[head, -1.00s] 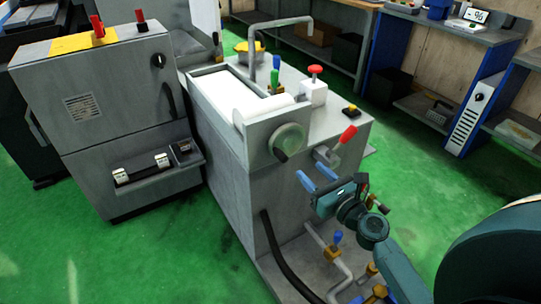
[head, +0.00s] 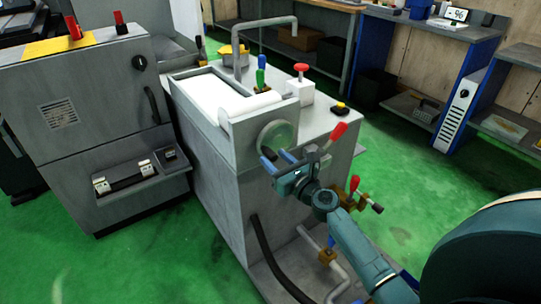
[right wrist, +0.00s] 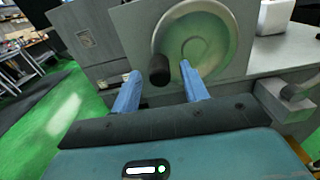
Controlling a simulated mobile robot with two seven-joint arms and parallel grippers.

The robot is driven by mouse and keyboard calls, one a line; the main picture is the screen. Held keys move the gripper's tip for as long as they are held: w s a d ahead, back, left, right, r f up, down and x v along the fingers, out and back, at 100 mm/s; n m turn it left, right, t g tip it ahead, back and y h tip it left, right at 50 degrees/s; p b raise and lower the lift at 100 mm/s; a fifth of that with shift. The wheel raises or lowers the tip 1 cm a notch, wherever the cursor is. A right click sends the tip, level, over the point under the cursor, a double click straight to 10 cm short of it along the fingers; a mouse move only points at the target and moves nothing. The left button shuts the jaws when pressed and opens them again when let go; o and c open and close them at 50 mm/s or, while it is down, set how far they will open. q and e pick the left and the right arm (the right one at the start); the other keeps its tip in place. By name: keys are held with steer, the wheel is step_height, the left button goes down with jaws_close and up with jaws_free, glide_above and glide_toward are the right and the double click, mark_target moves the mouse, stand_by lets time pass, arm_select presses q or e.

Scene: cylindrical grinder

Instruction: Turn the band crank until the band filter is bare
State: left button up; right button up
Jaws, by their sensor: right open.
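The band crank (head: 278,136) is a round grey-green disc on the end face of the band filter (head: 238,128). Its black knob (right wrist: 159,70) sticks out low on the disc in the right wrist view. White band (head: 214,90) covers the trough, with a roll at the crank end. My right gripper (head: 276,159) is open in front of the disc. In the right wrist view its blue fingers (right wrist: 160,78) stand either side of the knob, which appears slightly beyond their tips, apart from both. My left gripper is not in view.
A red-handled lever (head: 335,136) sits just right of the gripper. A red mushroom button (head: 301,68) and coloured levers (head: 261,75) stand on top. Pipes and valves (head: 327,255) are below. A grey cabinet (head: 88,110) stands left; green floor lies open at right.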

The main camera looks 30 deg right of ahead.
steer(key=shift+w+a, duration=0.2)
steer(key=shift+w, duration=1.25)
jaws_close()
